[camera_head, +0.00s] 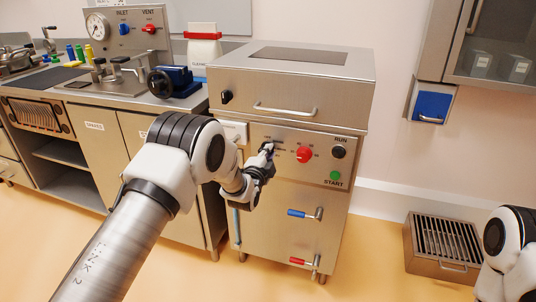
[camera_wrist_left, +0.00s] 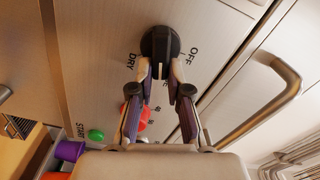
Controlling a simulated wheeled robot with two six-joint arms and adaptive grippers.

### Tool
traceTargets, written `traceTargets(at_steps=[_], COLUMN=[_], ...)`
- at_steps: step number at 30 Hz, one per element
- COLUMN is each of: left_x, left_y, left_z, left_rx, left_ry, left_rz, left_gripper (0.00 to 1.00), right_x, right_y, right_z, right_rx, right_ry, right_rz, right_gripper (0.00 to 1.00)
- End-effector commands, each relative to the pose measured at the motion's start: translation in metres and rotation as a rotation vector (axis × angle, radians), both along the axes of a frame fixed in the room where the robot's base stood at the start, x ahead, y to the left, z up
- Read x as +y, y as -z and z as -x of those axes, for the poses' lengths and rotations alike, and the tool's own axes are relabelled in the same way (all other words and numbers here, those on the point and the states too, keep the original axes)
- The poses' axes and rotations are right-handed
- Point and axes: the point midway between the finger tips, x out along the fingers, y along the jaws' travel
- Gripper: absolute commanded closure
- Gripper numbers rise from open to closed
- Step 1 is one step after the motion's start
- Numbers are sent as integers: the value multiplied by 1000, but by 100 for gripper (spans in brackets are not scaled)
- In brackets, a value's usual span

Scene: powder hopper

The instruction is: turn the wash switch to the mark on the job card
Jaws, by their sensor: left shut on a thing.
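The wash switch is a black round knob (camera_wrist_left: 160,45) on the steel panel in the left wrist view. The marks OFF and DRY are readable on either side of it; another mark is partly covered by a finger. My left gripper (camera_wrist_left: 162,76) is shut on the knob, one finger on each side. In the head view my left gripper (camera_head: 266,153) reaches the upper left of the machine's control panel (camera_head: 283,177) and hides most of the switch. I cannot make out a job card with a readable mark. My right gripper is not in view.
A red knob (camera_head: 304,154), a black RUN button (camera_head: 338,152) and a green START button (camera_head: 335,175) sit right of the switch. A drawer handle (camera_head: 286,110) is above. Blue (camera_head: 298,213) and red (camera_head: 299,262) valve levers are below. A grated box (camera_head: 443,243) stands on the floor.

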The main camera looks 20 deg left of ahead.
Motion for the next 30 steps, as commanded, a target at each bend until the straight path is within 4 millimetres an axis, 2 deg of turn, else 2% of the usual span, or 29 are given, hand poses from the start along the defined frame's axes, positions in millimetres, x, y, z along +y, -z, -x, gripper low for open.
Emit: traceTargets(at_steps=[30], left_x=[2], left_y=[18], left_z=[0], left_rx=[-29], left_ry=[2], left_rz=[-925], left_gripper=[100], right_x=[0], right_y=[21], right_z=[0], right_rx=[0], right_ry=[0], right_rz=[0], right_gripper=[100])
